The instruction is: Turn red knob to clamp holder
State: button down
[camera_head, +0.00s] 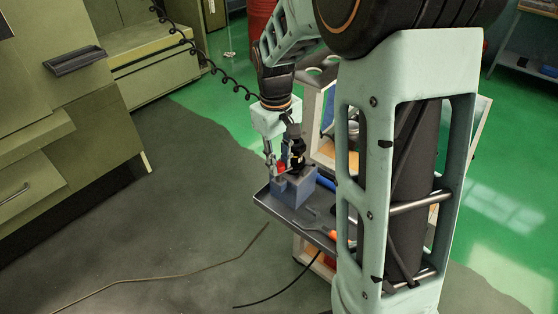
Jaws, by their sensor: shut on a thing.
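The red knob (281,168) shows as a small red patch at the upper left of a blue-grey clamp block (294,188). The block sits on the grey tray top of the tooling cart (268,204). A dark holder (297,160) stands upright at the top of the block. My gripper (277,165) points down from above, with its fingers around the red knob and shut on it. The fingers and the gripper body hide part of the knob and the holder, so the knob's angle cannot be told.
An orange-handled tool (331,234) and a blue item (326,183) lie on the cart tray. My own arm column covers the cart's right side. Olive cabinets (75,90) stand at the left. A cable (180,273) lies on the floor. The grey floor at left is mostly free.

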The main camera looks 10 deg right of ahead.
jog(key=c, duration=1.7)
grip_release()
jog(key=shift+r, duration=0.2)
jog(key=shift+w+r, duration=0.1)
jog(key=shift+r, duration=0.25)
jog(key=shift+s+a+r, duration=0.1)
jog(key=shift+r, duration=1.65)
jog(key=shift+s+a+r, duration=0.1)
jog(key=shift+r, duration=1.65)
